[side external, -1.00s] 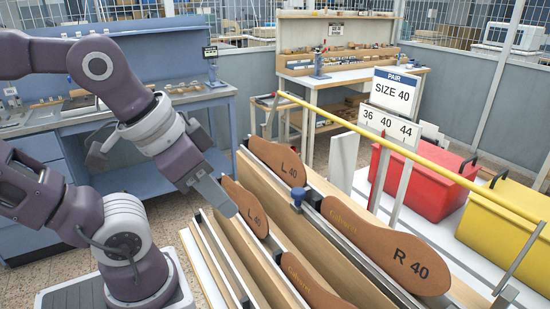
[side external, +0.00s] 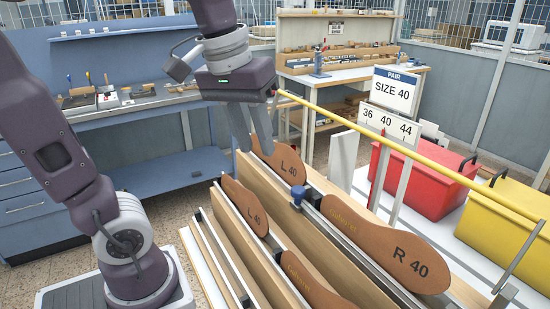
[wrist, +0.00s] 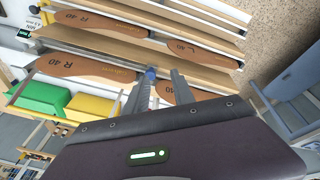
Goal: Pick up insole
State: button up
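Several brown insoles stand on edge in the slots of a wooden rack (side external: 332,228). In the side external view, the back row holds a left insole (side external: 286,163) marked L 40 and a right insole (side external: 385,250) marked R 40. The front row holds another L 40 insole (side external: 245,206) and one partly cut off below (side external: 310,279). My gripper (side external: 254,148) points down at the far end of the back-row left insole, its fingers apart. In the wrist view, that insole (wrist: 165,91) shows between the fingers (wrist: 160,76); contact cannot be told.
A blue knob (side external: 298,194) stands between the back-row insoles. A yellow rail (side external: 420,154) runs above the rack, beside a SIZE 40 sign (side external: 394,91). Red (side external: 412,190) and yellow (side external: 500,225) bins stand to the right. A blue workbench (side external: 150,165) is behind on the left.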

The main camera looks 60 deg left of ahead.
jog(key=w+a+n+g, duration=0.3)
jog(key=w+a+n, duration=0.35)
jog(key=w, duration=0.25)
jog(key=n+g, duration=0.3)
jog(key=n, duration=0.3)
send_over(279, 144)
jog(key=w, duration=0.2)
notch_tip(279, 144, down, 4)
jog(key=shift+m, duration=0.25)
jog(key=x, duration=0.5)
jog(key=shift+s+f, duration=0.2)
jog(key=shift+f, duration=0.4)
grip_shut()
